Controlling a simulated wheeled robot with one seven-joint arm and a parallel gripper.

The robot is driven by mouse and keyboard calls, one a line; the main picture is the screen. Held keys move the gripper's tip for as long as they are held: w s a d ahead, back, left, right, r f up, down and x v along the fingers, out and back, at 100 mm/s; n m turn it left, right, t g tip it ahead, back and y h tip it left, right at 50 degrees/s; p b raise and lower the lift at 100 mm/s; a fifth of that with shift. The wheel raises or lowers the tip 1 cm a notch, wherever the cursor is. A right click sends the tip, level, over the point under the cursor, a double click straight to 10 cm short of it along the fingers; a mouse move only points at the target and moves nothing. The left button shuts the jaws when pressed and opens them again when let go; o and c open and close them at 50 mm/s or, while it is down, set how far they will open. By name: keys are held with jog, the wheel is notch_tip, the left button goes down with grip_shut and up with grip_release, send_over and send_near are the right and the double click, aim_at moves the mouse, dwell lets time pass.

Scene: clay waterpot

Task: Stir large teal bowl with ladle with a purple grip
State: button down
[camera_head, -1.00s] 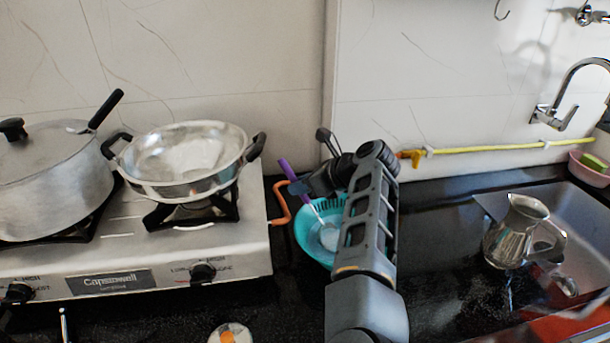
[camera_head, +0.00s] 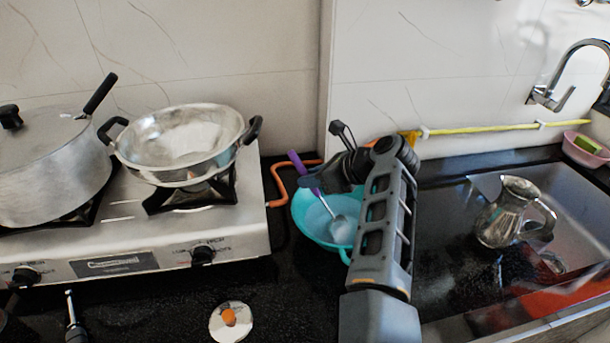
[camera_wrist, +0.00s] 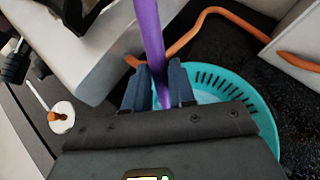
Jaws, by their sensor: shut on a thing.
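The large teal bowl (camera_head: 305,207) sits on the dark counter between the stove and the sink. The ladle with a purple grip (camera_head: 298,161) leans over it, and its pale scoop is inside the bowl. My gripper (camera_head: 312,186) is shut on the purple grip above the bowl. In the wrist view the purple grip (camera_wrist: 149,35) passes between the two fingers of my gripper (camera_wrist: 160,85). The slotted rim of the teal bowl (camera_wrist: 262,112) shows behind the fingers there. My arm hides the bowl's right side in the head view.
A steel pan (camera_head: 183,145) and a lidded pot (camera_head: 50,165) stand on the stove (camera_head: 230,240) at left. An orange hose (camera_head: 276,187) runs beside the bowl. A steel jug (camera_head: 512,215) stands in the sink at right. A white lid (camera_head: 230,322) lies in front.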

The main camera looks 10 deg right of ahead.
aim_at(298, 170)
jog(key=shift+s+d, duration=0.15)
jog(key=shift+d, duration=0.15)
jog(key=shift+w+b, duration=1)
jog(key=shift+w, duration=2.5)
jog(key=shift+a+r, duration=0.1)
jog(key=shift+a, duration=0.05)
jog(key=shift+s+a+p, duration=0.25)
jog(key=shift+a+p, duration=0.25)
jog(key=shift+s+a+p, duration=0.2)
jog(key=shift+a+p, duration=0.25)
jog(key=shift+a, duration=0.05)
jog(key=shift+s+a, duration=0.25)
jog(key=shift+s, duration=0.15)
jog(key=shift+s+a, duration=0.2)
jog(key=shift+s, duration=0.3)
jog(key=shift+s+a, duration=0.15)
jog(key=shift+s, duration=0.3)
jog(key=shift+d+r, duration=1.75)
jog(key=shift+r, duration=0.65)
jog(key=w+a+f+g+h, duration=0.1)
jog(key=w+a+f+g+h+b, duration=0.1)
jog(key=f+g+h, duration=0.1)
jog(key=w+a+f+g+h, duration=0.1)
jog(key=g+h, duration=0.1)
jog(key=shift+w+f, duration=0.1)
jog(key=shift+f, duration=0.1)
jog(key=w+a+f+g+h+b, duration=0.1)
jog(key=b, duration=0.3)
jog(key=shift+f, duration=0.1)
